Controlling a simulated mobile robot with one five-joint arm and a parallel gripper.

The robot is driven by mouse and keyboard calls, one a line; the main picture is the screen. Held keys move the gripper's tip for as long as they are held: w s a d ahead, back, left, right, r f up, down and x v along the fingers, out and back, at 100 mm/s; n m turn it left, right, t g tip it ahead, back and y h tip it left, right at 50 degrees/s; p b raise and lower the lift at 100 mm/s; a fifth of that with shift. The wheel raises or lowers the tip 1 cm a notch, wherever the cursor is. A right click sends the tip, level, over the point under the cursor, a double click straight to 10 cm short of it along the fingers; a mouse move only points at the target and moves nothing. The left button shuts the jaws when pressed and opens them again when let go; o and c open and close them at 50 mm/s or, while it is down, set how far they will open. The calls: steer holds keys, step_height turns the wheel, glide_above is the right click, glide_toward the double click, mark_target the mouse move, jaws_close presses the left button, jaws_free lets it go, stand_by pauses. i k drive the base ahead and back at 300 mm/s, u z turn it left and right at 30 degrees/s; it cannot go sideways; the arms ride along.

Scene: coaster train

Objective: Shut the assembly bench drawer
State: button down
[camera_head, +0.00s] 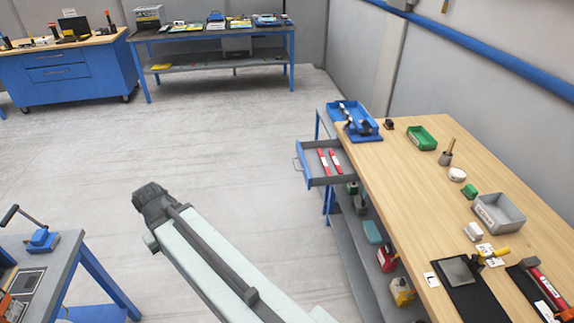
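The assembly bench (405,170) has a wooden top and stands at the right. Its drawer (314,176) sticks out from the left side near the far end, pulled open. The drawer has a blue front with a handle (296,163) and a grey inside. Two red items (328,160) lie in it. My arm reaches up from the bottom middle of the picture. Its dark end, my gripper (150,193), is over the floor, left of the drawer and well apart from it. Its fingers cannot be made out.
Green and grey bins, a blue tray (355,120) and tools stand on the bench top. A lower shelf holds several items. A grey table (45,265) is at the lower left. A blue cabinet (62,75) and another bench (213,33) stand at the back. The floor between is clear.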

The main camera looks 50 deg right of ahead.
mark_target(313, 172)
steer(key=u, duration=0.05)
steer(key=i, duration=0.9)
steer(key=z, duration=0.1)
